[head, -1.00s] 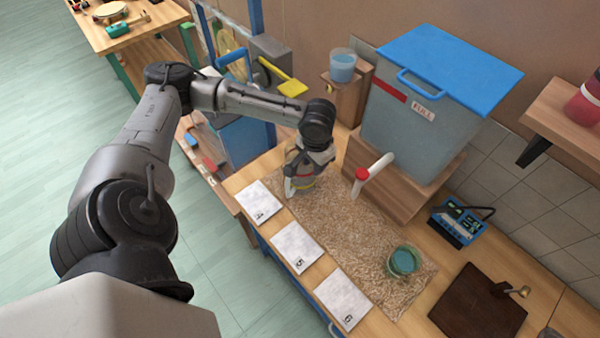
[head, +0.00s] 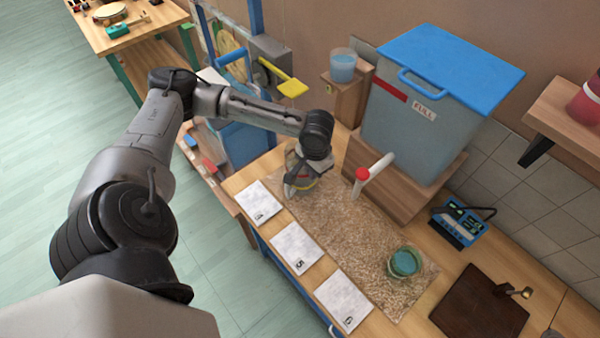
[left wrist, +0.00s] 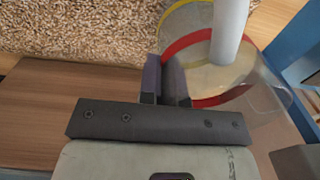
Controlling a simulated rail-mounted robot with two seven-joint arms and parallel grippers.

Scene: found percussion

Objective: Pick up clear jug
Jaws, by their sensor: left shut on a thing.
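The clear jug (head: 303,181) has red and yellow bands and is at the left end of the beige mat, largely covered by my left gripper (head: 299,172) in the head view. In the left wrist view the jug's transparent wall (left wrist: 268,98) and bands are at the upper right. My left gripper's fingers (left wrist: 168,78) are closed together at the jug's near side, shut on it. I cannot tell whether the jug's base touches the mat. My right gripper is not in view.
A blue-lidded tank (head: 420,120) with a white spout (head: 375,172) stands right of the jug. A cup of teal liquid (head: 404,263) is on the mat (head: 345,235). Numbered white cards (head: 296,247) line the front edge. A dark board (head: 478,305) lies at right.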

